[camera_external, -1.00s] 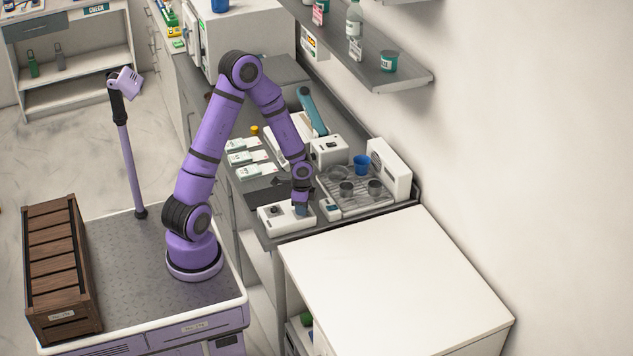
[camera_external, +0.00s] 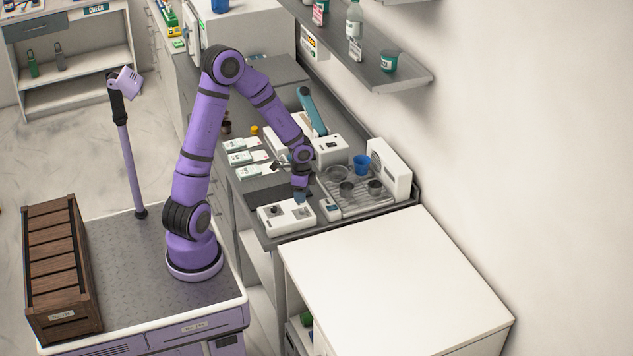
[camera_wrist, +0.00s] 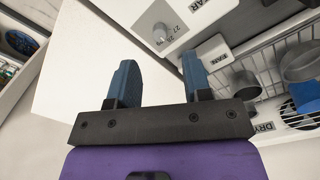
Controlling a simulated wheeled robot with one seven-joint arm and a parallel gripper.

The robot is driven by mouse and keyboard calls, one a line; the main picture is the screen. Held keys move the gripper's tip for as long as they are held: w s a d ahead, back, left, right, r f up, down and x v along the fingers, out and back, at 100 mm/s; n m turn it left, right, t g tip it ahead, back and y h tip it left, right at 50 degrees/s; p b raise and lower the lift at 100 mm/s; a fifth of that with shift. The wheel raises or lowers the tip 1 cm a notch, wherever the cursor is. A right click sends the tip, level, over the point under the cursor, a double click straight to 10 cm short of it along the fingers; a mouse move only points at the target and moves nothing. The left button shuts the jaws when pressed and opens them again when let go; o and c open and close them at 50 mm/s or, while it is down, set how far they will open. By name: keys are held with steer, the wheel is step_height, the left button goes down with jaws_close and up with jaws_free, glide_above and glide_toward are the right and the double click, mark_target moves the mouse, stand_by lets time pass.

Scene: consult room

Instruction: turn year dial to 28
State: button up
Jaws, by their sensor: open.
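The white dial box (camera_external: 286,218) sits on the counter's near end, with a dark knob and a lighter spot on its top. In the wrist view it shows at the top, with a grey round year dial (camera_wrist: 159,33) beside printed numbers, 27 readable and the others small. Lettering ending in "AR" is beside it. Where the dial points is not clear. My gripper (camera_external: 299,197) is above the box's back right part, apart from it. In the wrist view its blue fingers (camera_wrist: 160,85) are spread, with nothing between them; the dial lies beyond them.
A small white labelled block (camera_external: 330,209) and a drying rack (camera_external: 350,208) with cups stand just right of the dial box. A white tabletop (camera_external: 395,285) is in front, bare.

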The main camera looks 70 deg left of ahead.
steer(key=shift+r, duration=2.15)
steer(key=shift+r, duration=0.1)
step_height(320, 180, up, 8)
steer(key=r+n+t+y, duration=0.1)
steer(key=n+y, duration=0.1)
glide_above(302, 209)
steer(key=s+d, duration=0.3)
steer(key=s, duration=0.1)
steer(key=s+d+r+n+t, duration=0.1)
steer(key=s+d+r+n, duration=0.15)
steer(key=s+r, duration=0.35)
steer(key=s+d+r+n+t+h, duration=0.1)
steer(key=s+d+r+n+t, duration=0.1)
steer(key=s+r, duration=0.6)
steer(key=s+d+t, duration=0.1)
steer(key=s+d, duration=0.1)
steer(key=s, duration=0.1)
steer(key=shift+s+r+h, duration=0.2)
steer(key=shift+s+h, duration=0.05)
steer(key=shift+h, duration=0.05)
